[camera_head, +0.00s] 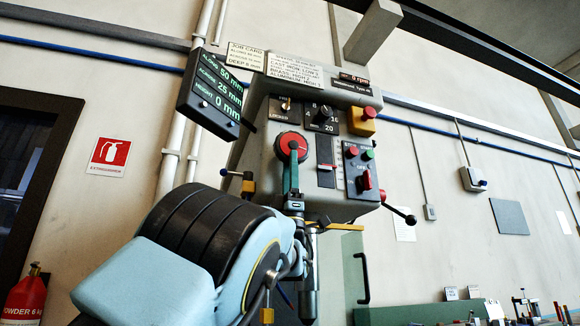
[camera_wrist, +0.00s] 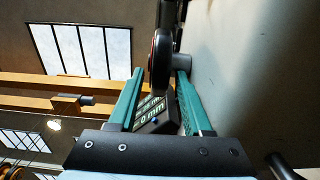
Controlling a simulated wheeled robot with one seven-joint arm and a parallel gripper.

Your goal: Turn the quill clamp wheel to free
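A black round wheel with a red face (camera_head: 291,147) is on the front of the grey machine head and looks like the quill clamp wheel. My gripper (camera_head: 291,178) is just below it, with a green finger reaching up over the wheel's lower part. In the wrist view the wheel (camera_wrist: 160,60) is seen edge-on, with a grey hub on its right. My gripper (camera_wrist: 159,73) is open there, with the wheel's rim between its two green fingers. A gap shows on the left finger's side; contact on the right is unclear.
A readout (camera_head: 213,93) hangs left of the head. A yellow-backed red button (camera_head: 362,121) and a small switch panel (camera_head: 360,167) sit right of the wheel. A black-knobbed lever (camera_head: 400,214) sticks out at lower right. A yellow-and-black knob (camera_head: 248,185) is left of my gripper.

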